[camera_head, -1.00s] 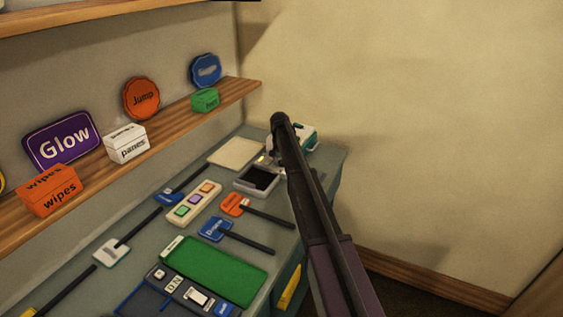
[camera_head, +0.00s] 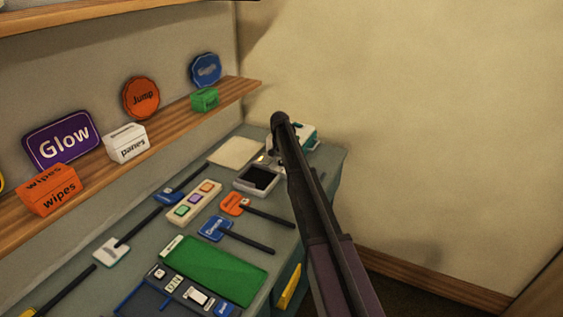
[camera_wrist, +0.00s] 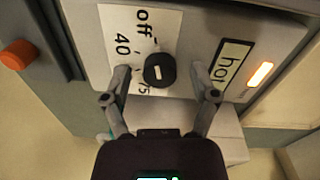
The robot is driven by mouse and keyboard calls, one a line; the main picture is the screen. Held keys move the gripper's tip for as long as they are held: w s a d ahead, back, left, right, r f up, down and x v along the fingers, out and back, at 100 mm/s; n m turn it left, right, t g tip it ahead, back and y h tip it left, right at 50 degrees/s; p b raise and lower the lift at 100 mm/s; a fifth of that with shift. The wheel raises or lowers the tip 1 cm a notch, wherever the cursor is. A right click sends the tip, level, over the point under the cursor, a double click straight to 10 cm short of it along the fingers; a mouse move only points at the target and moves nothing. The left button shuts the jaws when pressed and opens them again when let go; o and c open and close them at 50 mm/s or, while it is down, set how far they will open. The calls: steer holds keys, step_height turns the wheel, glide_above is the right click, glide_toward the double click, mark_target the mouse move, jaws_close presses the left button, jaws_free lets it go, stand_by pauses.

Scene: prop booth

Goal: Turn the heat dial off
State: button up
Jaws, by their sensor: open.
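In the wrist view the heat dial (camera_wrist: 159,70) is a round black knob with a pale mark on a light panel. Printed marks beside it read "off", "40" and a partly hidden "75". A "hot" label (camera_wrist: 231,63) and a lit orange lamp (camera_wrist: 260,74) are to its right. My gripper (camera_wrist: 160,88) is open, with one finger on each side below the dial, apart from it. In the head view my arm hides the dial and most of the device (camera_head: 305,136) at the far end of the counter.
The counter (camera_head: 150,235) holds a dark-screened scale-like unit (camera_head: 257,179), a green mat (camera_head: 215,270), a button strip (camera_head: 194,203) and several handled signs. A shelf (camera_head: 115,165) runs above it at left. An orange knob (camera_wrist: 18,54) shows in the wrist view.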

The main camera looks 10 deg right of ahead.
mark_target(281, 162)
steer(key=shift+n, duration=0.4)
steer(key=n, duration=1.4)
steer(key=shift+t, duration=0.3)
steer(key=n, duration=0.5)
step_height(281, 162, up, 14)
steer(key=p, duration=1.4)
steer(key=s+f+m+b, duration=0.3)
steer(key=s, duration=0.7)
steer(key=s+f+m+b, duration=0.3)
steer(key=s, duration=0.8)
steer(key=s+f+m+b, duration=0.3)
steer(key=s, duration=0.7)
steer(key=shift+s+d+f+m+b, duration=0.1)
steer(key=shift+s+f+m+b, duration=0.15)
steer(key=shift+f+m+b, duration=0.1)
steer(key=shift+s+f+m, duration=0.2)
steer(key=shift+s+m, duration=0.05)
steer(key=shift+s, duration=0.55)
